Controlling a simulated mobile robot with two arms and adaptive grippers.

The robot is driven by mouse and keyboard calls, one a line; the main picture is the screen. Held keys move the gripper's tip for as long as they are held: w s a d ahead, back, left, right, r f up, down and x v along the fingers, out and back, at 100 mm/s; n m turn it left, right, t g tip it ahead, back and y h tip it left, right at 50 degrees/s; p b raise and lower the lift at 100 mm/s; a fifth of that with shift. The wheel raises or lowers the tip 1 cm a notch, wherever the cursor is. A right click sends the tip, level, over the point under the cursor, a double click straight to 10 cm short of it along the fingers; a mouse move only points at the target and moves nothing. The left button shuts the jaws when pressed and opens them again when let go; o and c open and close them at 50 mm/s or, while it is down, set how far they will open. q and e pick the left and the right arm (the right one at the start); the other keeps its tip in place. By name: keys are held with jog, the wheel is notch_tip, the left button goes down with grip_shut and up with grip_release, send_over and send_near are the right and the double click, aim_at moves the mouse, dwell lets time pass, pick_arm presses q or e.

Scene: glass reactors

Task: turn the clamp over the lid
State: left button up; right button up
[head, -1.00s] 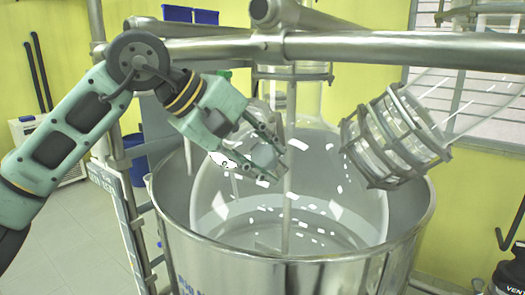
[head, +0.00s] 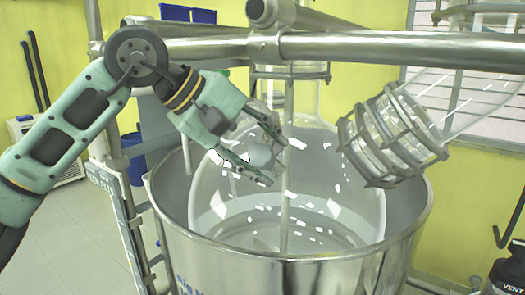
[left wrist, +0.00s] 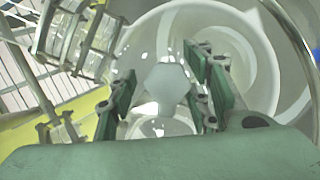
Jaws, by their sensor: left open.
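My left gripper (head: 277,162) is open above the glass vessel (head: 335,170), its fingers spread wide. A rounded grey piece (head: 260,155) shows between the fingers, with a visible space on both sides; I cannot tell whether it is the clamp or part of the lid. In the left wrist view the gripper (left wrist: 165,80) has a finger on each side of this pale grey piece (left wrist: 167,84). I cannot make out a separate clamp or lid. My right gripper is not in view.
A metal vat (head: 290,272) surrounds the glass vessel. A thick steel pipe (head: 400,48) crosses above and behind my gripper. A caged glass neck (head: 392,138) leans at the right.

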pick_arm(q)
jog(key=shift+a, duration=0.1)
jog(key=shift+a+r, duration=0.2)
jog(key=v, duration=1.1)
jog(key=shift+r, duration=0.2)
jog(key=shift+s, duration=0.1)
